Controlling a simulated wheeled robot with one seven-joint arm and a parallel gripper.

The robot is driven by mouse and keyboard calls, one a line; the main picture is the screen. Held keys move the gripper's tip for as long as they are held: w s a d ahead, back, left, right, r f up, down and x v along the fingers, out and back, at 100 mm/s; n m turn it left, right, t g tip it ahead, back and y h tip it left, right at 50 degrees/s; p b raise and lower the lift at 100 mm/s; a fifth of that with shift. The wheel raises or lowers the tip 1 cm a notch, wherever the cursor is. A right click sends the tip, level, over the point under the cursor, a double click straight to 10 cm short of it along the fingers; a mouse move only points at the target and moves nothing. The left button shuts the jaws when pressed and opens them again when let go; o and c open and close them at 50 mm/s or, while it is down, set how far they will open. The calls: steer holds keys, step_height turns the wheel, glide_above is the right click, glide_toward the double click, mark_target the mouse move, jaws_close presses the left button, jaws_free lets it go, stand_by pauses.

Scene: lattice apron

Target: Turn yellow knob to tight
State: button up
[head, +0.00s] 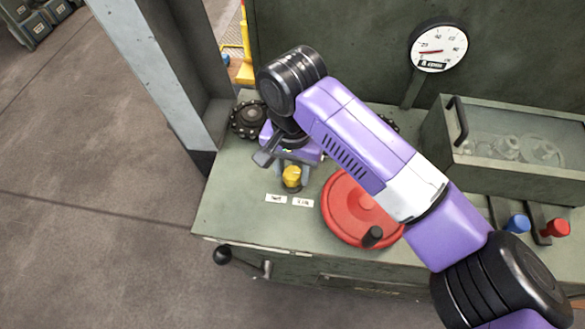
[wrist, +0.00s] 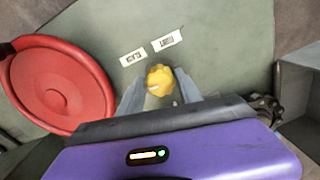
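The yellow knob (head: 291,177) stands on the green bench top, behind two small white labels. The left label (head: 275,198) and the right label (head: 303,202) have print too small to read surely. My gripper (head: 291,178) points down over the knob, with one finger on either side of it. The wrist view shows the lobed knob (wrist: 160,80) between the grey fingertips (wrist: 160,82), close to both. I cannot tell whether they touch it. A small pale mark (wrist: 153,88) shows on the knob. The labels (wrist: 150,49) lie beyond it in that view.
A red handwheel (head: 350,215) with a black handle is close to the right of the knob. A black toothed wheel (head: 248,120) lies behind left. A gauge (head: 438,47), glass-topped box (head: 510,150), and blue (head: 517,223) and red (head: 556,228) levers are right. A pillar (head: 165,65) rises left.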

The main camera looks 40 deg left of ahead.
jaws_close()
